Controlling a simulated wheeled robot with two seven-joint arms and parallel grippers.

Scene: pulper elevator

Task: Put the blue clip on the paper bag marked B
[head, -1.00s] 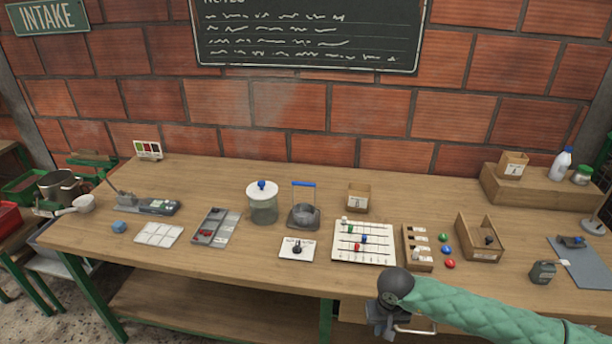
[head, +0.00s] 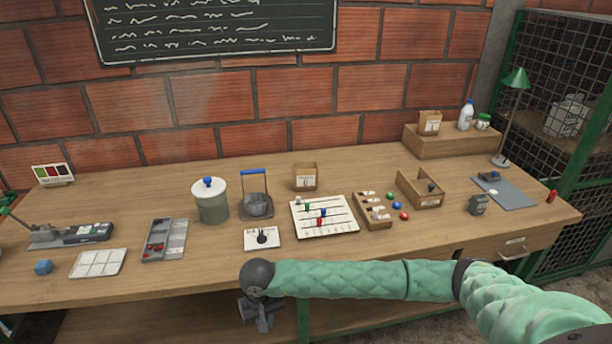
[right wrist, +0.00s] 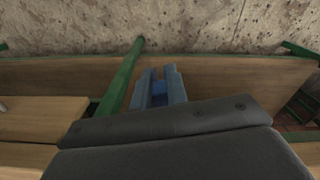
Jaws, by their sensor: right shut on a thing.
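My right gripper (head: 260,314) hangs low in front of the table's front edge, pointing down. In the right wrist view a blue piece (right wrist: 160,90) juts out beyond my dark gripper body; it looks like the blue clip, and the right jaws are shut on it. One brown open-topped paper bag (head: 305,178) stands at the back middle of the table. Another paper bag (head: 429,123) stands on the raised wooden block at the back right. Both bear pale labels with marks too small to read. The right gripper is apart from both bags. My left gripper is out of view.
The wooden table (head: 350,245) holds a lidded jar (head: 210,204), a blue-handled pot stand (head: 256,198), a white bead board (head: 324,217) and an open wooden box (head: 420,190). A lamp (head: 509,110) stands at right. The front strip of tabletop is mostly clear.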

